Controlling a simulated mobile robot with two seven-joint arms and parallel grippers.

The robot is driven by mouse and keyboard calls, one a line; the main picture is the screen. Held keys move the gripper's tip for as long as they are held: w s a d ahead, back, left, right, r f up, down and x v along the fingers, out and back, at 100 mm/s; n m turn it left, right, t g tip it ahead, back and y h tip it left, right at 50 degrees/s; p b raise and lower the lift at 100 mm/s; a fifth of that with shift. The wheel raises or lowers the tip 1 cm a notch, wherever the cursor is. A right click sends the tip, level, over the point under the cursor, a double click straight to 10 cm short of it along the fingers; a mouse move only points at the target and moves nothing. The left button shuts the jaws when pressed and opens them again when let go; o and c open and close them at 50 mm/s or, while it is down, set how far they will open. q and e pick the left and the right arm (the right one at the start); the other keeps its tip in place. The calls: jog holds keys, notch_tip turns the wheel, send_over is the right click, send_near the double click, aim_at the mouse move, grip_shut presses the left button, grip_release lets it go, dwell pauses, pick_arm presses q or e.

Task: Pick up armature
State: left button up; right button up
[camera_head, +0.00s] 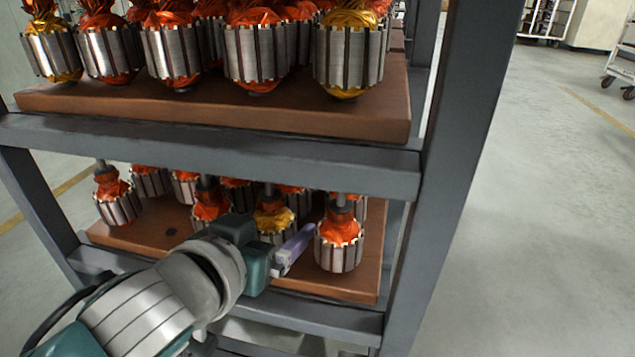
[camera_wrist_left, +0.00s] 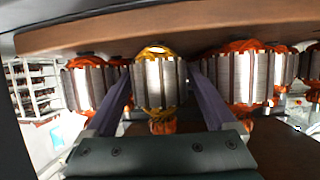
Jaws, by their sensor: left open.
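Several armatures with steel cores and orange or yellow windings stand upright on two wooden boards. My left gripper (camera_head: 292,250) reaches in at the lower shelf, in front of an armature with yellow winding (camera_head: 274,222). In the left wrist view my left gripper (camera_wrist_left: 160,78) is open, its two purple fingers appearing on either side of that yellow-wound armature (camera_wrist_left: 158,84). I cannot tell whether they touch it. In the head view my gripper hides part of its core. An orange-wound armature (camera_head: 339,243) stands just right of the fingers. My right gripper is not in view.
The upper board (camera_head: 220,108) holds more armatures above my left arm. A grey rack post (camera_head: 450,180) stands to the right, and a grey crossbar (camera_head: 210,155) runs between the shelves. Neighbouring armatures (camera_wrist_left: 245,78) stand close to the fingers. Open floor (camera_head: 560,220) lies right.

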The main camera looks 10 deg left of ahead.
pick_arm(q)
jog(key=shift+s, duration=0.1)
grip_shut()
dwell(0.6)
jog(key=shift+r, duration=0.1)
